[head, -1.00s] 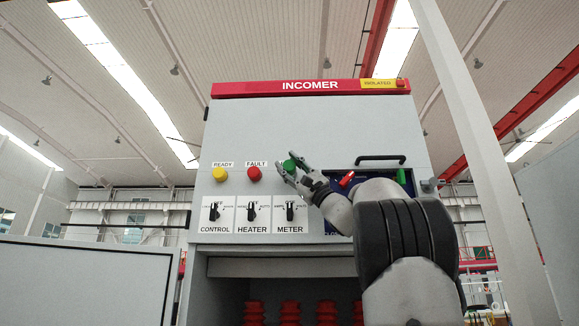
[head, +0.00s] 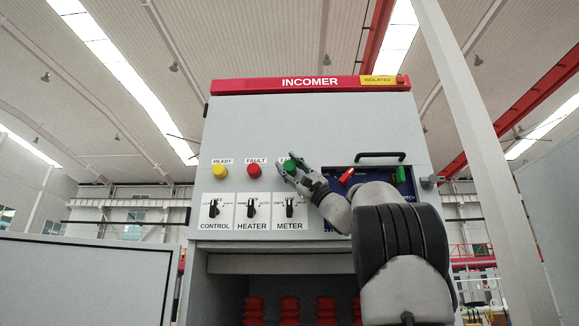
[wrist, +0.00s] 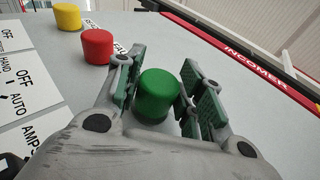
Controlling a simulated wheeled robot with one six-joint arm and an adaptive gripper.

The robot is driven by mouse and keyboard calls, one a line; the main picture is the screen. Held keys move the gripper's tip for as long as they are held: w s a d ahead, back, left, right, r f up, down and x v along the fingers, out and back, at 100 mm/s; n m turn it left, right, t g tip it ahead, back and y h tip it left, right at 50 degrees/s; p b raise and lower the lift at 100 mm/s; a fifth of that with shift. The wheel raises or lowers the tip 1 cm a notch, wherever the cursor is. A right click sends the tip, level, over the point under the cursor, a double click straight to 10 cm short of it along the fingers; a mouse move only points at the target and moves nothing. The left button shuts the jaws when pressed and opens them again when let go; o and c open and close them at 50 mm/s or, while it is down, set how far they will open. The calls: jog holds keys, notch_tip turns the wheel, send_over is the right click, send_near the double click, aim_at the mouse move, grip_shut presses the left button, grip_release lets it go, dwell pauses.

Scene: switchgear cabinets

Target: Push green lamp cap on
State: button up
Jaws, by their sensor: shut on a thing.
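The green lamp cap (head: 289,166) is at the right end of the lamp row on the cabinet front, under a partly hidden label. In the wrist view the green cap (wrist: 158,94) stands between the two fingers of my gripper (wrist: 157,92). My gripper (head: 291,169) is shut on the cap, with a finger on each side. The cap is at or very close to the panel face; its base is partly hidden, so I cannot tell whether a gap is left behind it.
A yellow lamp (head: 219,172) and a red lamp (head: 254,171) sit to the left. Three rotary switches (head: 251,208) are below. A blue recessed panel (head: 345,188) with a red handle (head: 347,176) and a black grab handle (head: 380,156) are to the right.

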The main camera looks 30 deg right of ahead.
jog(key=shift+w+d, duration=0.25)
jog(key=shift+w, duration=0.1)
jog(key=o, duration=0.9)
jog(key=shift+f, duration=0.1)
jog(key=v, duration=1.2)
jog(key=shift+s, duration=0.1)
